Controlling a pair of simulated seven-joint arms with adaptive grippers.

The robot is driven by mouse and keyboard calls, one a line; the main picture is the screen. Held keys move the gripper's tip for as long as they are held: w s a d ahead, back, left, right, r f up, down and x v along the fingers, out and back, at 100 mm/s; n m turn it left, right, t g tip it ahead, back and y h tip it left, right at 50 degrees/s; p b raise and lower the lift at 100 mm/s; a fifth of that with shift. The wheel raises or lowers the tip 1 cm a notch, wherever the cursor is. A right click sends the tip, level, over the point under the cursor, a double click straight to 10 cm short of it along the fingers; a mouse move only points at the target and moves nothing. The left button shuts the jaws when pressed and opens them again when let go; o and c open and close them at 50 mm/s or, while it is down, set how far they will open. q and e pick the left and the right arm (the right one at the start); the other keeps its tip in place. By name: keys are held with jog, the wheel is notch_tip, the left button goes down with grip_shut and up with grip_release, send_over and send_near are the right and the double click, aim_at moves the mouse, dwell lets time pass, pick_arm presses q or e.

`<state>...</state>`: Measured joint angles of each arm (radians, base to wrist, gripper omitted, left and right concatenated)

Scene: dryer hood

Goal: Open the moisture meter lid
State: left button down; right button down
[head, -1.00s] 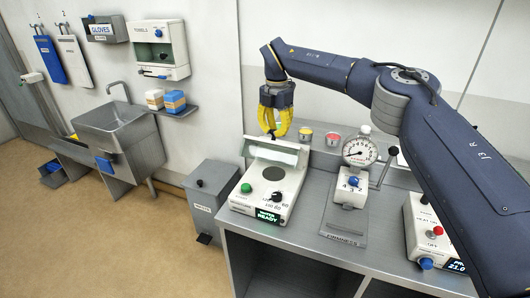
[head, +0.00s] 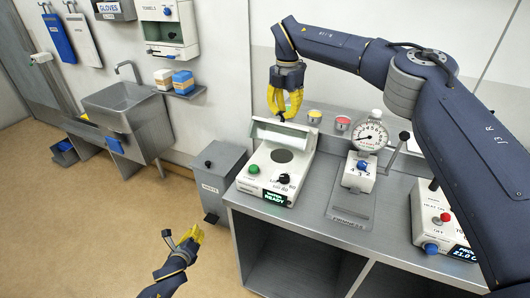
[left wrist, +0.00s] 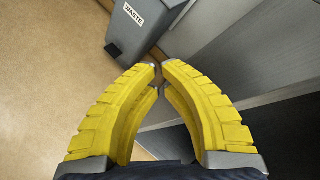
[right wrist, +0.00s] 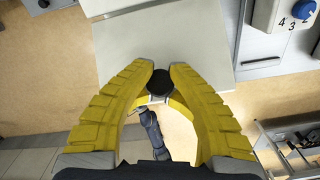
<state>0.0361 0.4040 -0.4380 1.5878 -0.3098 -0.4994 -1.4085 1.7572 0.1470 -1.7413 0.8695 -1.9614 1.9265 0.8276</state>
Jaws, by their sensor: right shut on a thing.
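The moisture meter (head: 268,185) stands at the left end of the grey counter, with a green button, a black dial and a lit display reading READY. Its lid (head: 281,133) is raised and tilted up at the back, leaving the round dark plate (head: 283,156) uncovered. My right gripper (head: 284,115) is at the lid's top edge. In the right wrist view it is shut on the black lid knob (right wrist: 158,82), with the pale lid (right wrist: 165,45) beyond. My left gripper (head: 190,237) is away from the meter, low in front of the counter; its fingertips nearly meet, empty, in the left wrist view (left wrist: 159,70).
A grey waste bin (head: 216,178) stands left of the counter (head: 315,215). Right of the meter are a dial gauge (head: 368,138) on a stand and a control box (head: 440,225). Two small tubs (head: 342,123) sit behind.

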jog(key=shift+w+d+f, duration=0.1)
jog(key=shift+d, duration=0.15)
pick_arm(q)
jog(key=w+d+r+m+t+h, duration=0.1)
jog(key=w+d+r+m+t, duration=0.2)
jog(key=r, duration=0.7)
jog(key=d+r+m+t+h, duration=0.1)
jog(key=d+r+m, duration=0.1)
jog(key=r+m, duration=0.65)
jog(key=s+d+r+h, duration=0.2)
jog(key=d+r, duration=0.5)
jog(key=d, duration=0.2)
jog(key=s+d+r+h, duration=0.3)
jog(key=d+r, duration=0.4)
jog(key=d, duration=0.2)
jog(key=shift+m, duration=0.35)
jog(key=shift+r+x, duration=0.2)
jog(key=shift+x, duration=4.65)
jog(key=shift+r, duration=0.1)
jog(key=shift+w+r, duration=0.25)
jog(key=shift+r, duration=0.5)
jog(key=shift+d, duration=0.1)
